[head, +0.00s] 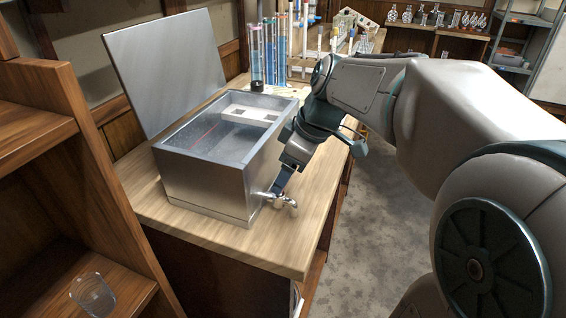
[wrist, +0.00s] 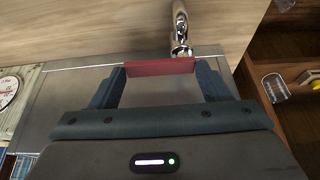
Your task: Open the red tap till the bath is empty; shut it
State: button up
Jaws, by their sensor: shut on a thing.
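The bath (head: 205,190) is a steel box on the wooden bench, with clear liquid and a white perforated insert (head: 251,115) inside. The chrome tap (head: 283,200) sticks out low on its right end, over the bench near the edge; its spout also shows in the wrist view (wrist: 180,30). The red tap handle (wrist: 160,68) lies crosswise between the two fingers of my gripper (wrist: 160,78), which is shut on it. In the head view my gripper (head: 284,180) reaches down beside the bath's end wall, and the handle is hidden. I cannot see whether liquid runs from the spout.
A flat metal panel (head: 165,70) leans upright behind the bath. Tall cylinders with blue liquid (head: 270,50) stand on the bench beyond it. A wooden shelf unit with a glass beaker (head: 92,293) is at the left front. The bench front right of the bath is bare.

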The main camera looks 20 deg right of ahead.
jog(key=shift+m, duration=0.3)
jog(key=m, duration=0.1)
jog(key=s+m+t+h, duration=0.1)
jog(key=m, duration=0.1)
jog(key=shift+d+m, duration=0.2)
jog(key=shift+m, duration=0.1)
jog(key=m, duration=0.1)
jog(key=s+m+h, duration=0.1)
jog(key=m, duration=0.1)
jog(key=shift+r+m+t+h, duration=0.1)
jog(key=shift+m+t+h, duration=0.2)
jog(key=m, duration=0.1)
jog(key=m+h, duration=0.1)
jog(key=m, duration=0.1)
jog(key=shift+s+a+m, duration=0.1)
jog(key=shift+s+m, duration=0.2)
jog(key=shift+s, duration=0.05)
jog(key=shift+s+a+m+h, duration=0.2)
jog(key=shift+m+h, duration=0.25)
jog(key=shift+m, duration=0.45)
jog(key=shift+s+a+m+h, duration=0.15)
jog(key=shift+m+h, duration=0.3)
jog(key=shift+m, duration=0.45)
jog(key=o, duration=1)
jog(key=shift+d, duration=0.1)
